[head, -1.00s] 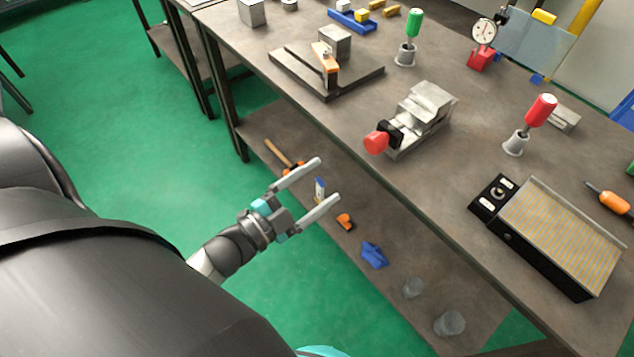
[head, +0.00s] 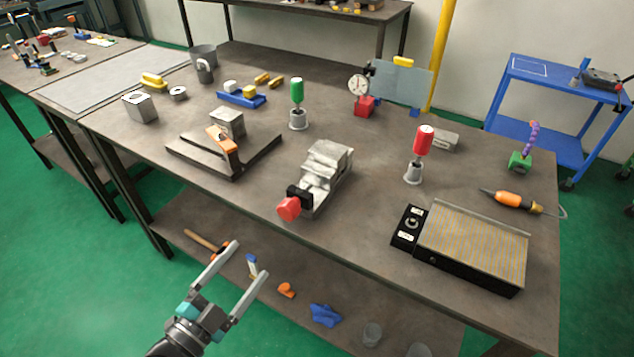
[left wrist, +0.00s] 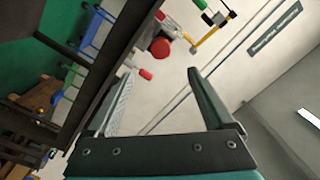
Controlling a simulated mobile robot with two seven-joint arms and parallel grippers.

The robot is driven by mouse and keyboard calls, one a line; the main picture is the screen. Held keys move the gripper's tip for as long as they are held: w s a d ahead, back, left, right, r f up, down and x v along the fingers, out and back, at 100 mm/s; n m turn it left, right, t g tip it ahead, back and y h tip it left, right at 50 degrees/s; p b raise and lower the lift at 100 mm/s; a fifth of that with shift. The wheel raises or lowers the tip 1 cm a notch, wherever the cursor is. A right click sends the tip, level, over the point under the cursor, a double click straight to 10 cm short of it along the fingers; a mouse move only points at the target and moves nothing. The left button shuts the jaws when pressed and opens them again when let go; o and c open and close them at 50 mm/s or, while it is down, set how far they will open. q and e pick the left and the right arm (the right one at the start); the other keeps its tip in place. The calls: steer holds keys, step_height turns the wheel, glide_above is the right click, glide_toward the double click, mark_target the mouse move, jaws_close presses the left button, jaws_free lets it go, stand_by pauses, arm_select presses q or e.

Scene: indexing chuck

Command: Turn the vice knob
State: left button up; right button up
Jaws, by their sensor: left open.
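The vice (head: 325,170) is a grey metal block on the workbench near its front edge. Its red knob (head: 289,208) points toward the front edge, with a black part between knob and body. My left gripper (head: 250,266) is open and empty, in front of the bench and lower left of the knob, apart from it. In the left wrist view the open fingers (left wrist: 150,98) frame no object between them, and a red round knob (left wrist: 159,47) shows beyond them, above the left finger. My right gripper is not in view.
A grey fixture plate (head: 190,150) with an orange-handled clamp stands left of the vice. A red-handled tool (head: 423,142) and a ridged magnetic plate (head: 475,245) stand to its right. The lower shelf (head: 380,305) holds several small items. The bench edge lies between gripper and knob.

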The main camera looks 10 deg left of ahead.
mark_target(285, 214)
arm_select(q)
steer(key=w+d+n, duration=0.1)
steer(key=w+n, duration=0.1)
steer(key=w, duration=0.2)
steer(key=w+d+n, duration=0.2)
steer(key=w, duration=0.3)
steer(key=w+d+n+h, duration=0.1)
steer(key=w+n, duration=0.1)
steer(key=w, duration=0.3)
steer(key=shift+w+d+r+g, duration=0.2)
steer(key=shift+d+r+g, duration=0.1)
steer(key=shift+g, duration=0.1)
stand_by(0.4)
steer(key=shift+c, duration=0.2)
steer(key=c, duration=1.3)
steer(key=shift+m+p, duration=0.8)
steer(key=shift+m, duration=0.2)
steer(key=shift+c, duration=0.2)
steer(key=shift+m, duration=1.1)
